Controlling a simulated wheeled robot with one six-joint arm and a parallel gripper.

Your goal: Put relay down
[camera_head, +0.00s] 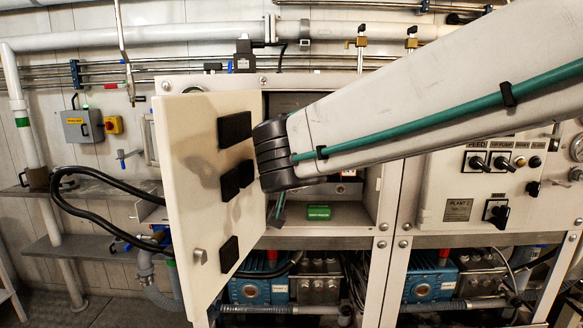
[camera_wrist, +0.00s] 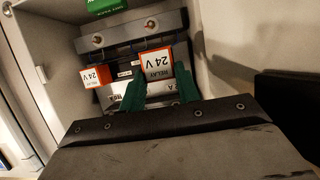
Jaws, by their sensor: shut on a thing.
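In the wrist view the green fingertips of my gripper (camera_wrist: 160,92) are shut on a white and orange relay (camera_wrist: 156,66) marked "RELAY 24 V", its lettering upside down in this view. The relay is inside the cabinet, in front of a dark strip with screws. I cannot tell whether it touches anything behind it. A second orange and white 24 V relay (camera_wrist: 93,76) sits to the left of the held one. In the head view my arm crosses the cabinet opening and hides the held relay.
The cabinet door (camera_head: 205,180) stands open on the left, with black blocks on its face. A green block (camera_head: 318,212) lies on the cabinet floor (camera_head: 345,220). A control panel (camera_head: 490,185) with knobs is at the right. Blue pumps (camera_head: 262,290) are below.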

